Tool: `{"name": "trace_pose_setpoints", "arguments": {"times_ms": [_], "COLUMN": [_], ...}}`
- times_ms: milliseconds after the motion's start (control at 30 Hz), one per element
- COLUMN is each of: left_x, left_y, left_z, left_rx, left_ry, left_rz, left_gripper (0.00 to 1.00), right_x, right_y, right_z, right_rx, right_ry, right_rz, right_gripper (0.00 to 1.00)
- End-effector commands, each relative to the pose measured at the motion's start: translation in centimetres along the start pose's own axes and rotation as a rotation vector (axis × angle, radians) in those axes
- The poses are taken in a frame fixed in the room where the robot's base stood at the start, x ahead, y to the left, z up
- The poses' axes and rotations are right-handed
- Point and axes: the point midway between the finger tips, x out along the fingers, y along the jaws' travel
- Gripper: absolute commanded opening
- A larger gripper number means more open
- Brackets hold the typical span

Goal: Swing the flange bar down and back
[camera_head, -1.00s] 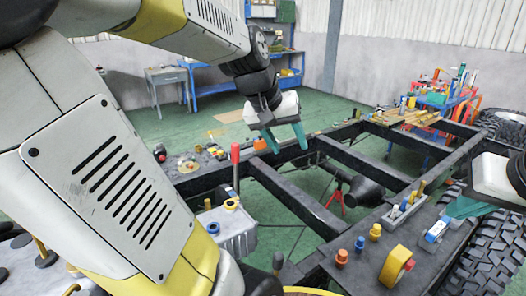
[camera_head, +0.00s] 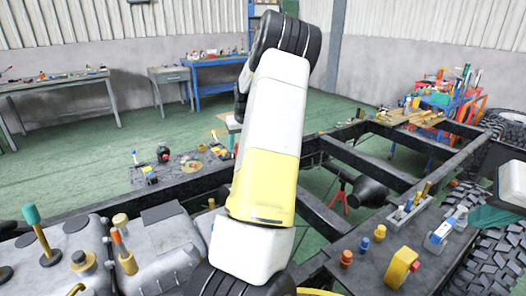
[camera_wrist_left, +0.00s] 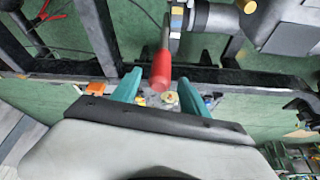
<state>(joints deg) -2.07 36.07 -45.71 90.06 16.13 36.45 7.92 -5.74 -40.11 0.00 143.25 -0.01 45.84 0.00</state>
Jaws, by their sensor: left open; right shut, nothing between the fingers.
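The bar with a red grip (camera_wrist_left: 161,72) shows in the left wrist view, its red end lying between the two teal fingers of my left gripper (camera_wrist_left: 160,92). The gripper is open, and I cannot tell whether a finger touches the grip. Beyond the grip, the bar runs toward a grey and yellow part at the top of that view. In the head view, the bar and my left gripper are hidden behind my left arm. My right gripper (camera_head: 498,218) shows at the right edge of the head view. It is shut and empty above the frame's right side.
A grey engine block (camera_head: 165,250) stands at lower left. A tyre (camera_head: 490,262) lies at right.

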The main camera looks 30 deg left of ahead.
Motion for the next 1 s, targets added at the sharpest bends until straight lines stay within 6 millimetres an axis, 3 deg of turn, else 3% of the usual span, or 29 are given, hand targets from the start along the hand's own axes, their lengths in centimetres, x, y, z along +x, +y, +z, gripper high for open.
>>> {"name": "trace_pose_setpoints", "arguments": {"times_ms": [333, 733, 1000], "left_x": [5.4, 6.3, 6.3], "left_y": [-0.1, 0.0, 0.0], "left_z": [0.1, 0.1, 0.1], "left_rx": [0.000, 0.001, 0.001], "left_ry": [-0.003, -0.001, -0.002], "left_rz": [-0.001, 0.001, 0.002], "left_gripper": [0.52, 0.52, 0.01], "right_x": [0.0, 0.0, 0.0], "right_y": [0.0, 0.0, 0.0], "right_z": [0.0, 0.0, 0.0], "right_rx": [0.000, 0.000, 0.000], "right_ry": [0.000, 0.000, 0.000], "right_rz": [0.000, 0.000, 0.000], "right_gripper": [0.00, 0.00, 0.00]}}
